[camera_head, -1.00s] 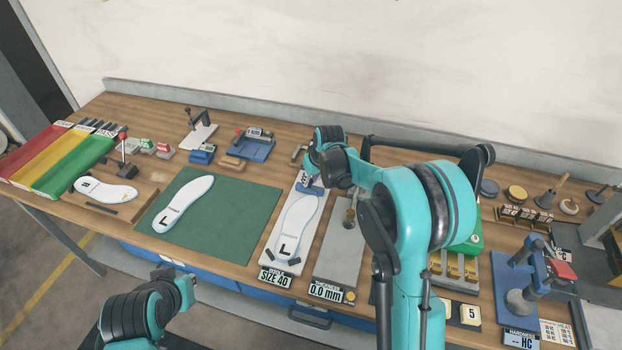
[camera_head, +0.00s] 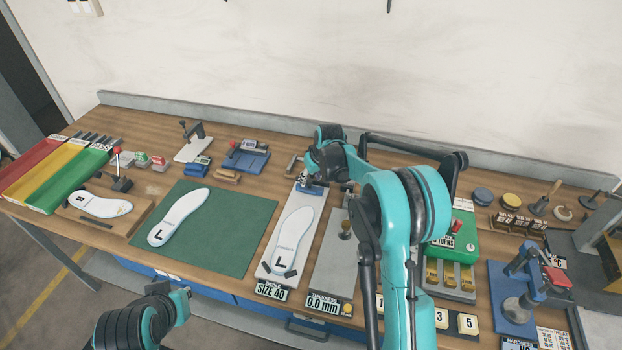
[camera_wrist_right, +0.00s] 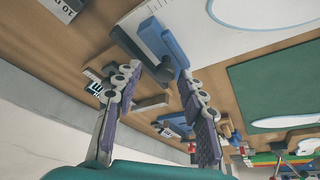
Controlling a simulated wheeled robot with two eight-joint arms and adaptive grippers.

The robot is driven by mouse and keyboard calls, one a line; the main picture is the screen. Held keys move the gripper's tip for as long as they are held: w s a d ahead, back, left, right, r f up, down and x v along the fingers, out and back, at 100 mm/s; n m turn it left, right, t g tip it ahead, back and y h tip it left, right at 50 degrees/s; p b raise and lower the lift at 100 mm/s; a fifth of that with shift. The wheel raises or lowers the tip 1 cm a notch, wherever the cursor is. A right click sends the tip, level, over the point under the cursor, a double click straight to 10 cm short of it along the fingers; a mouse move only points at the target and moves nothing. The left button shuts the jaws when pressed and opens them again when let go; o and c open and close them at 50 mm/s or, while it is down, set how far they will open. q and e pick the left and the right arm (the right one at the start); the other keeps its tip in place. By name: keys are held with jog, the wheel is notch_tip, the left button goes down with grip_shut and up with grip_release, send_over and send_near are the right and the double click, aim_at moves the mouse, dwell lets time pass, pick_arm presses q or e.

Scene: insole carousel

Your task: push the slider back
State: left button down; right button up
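The slider is a blue block (camera_head: 314,189) near the far end of the white sizing board (camera_head: 267,264), labelled SIZE 40.
A grey thickness block (camera_head: 333,264) with a knobbed post stands right of the board. A green mat (camera_head: 228,240) with another insole lies left. A blue fixture (camera_head: 249,160) and a brown block (camera_head: 227,177) sit back left. My right arm covers part of the right side.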

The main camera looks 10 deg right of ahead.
jog(key=shift+s+a+r, duration=0.1)
jog(key=v, duration=1.1)
jog(key=shift+r, duration=0.4)
jog(key=shift+s, duration=0.1)
jog(key=s+a+r+m+t, duration=0.1)
jog(key=s+r, duration=0.1)
jog(key=s, duration=0.6)
jog(key=s+a+r, duration=0.1)
jog(key=s+r, duration=0.2)
jog(key=s, duration=0.5)
jog(key=s+f+m+t, duration=0.1)
jog(key=s+f, duration=0.2)
jog(key=s, duration=0.5)
jog(key=s+f+m+h, duration=0.1)
jog(key=s+f, duration=0.2)
jog(key=s, duration=0.5)
jog(key=shift+s+a+f+t, duration=0.15)
jog(key=shift+s+a+t, duration=0.1)
jog(key=shift+t, duration=0.15)
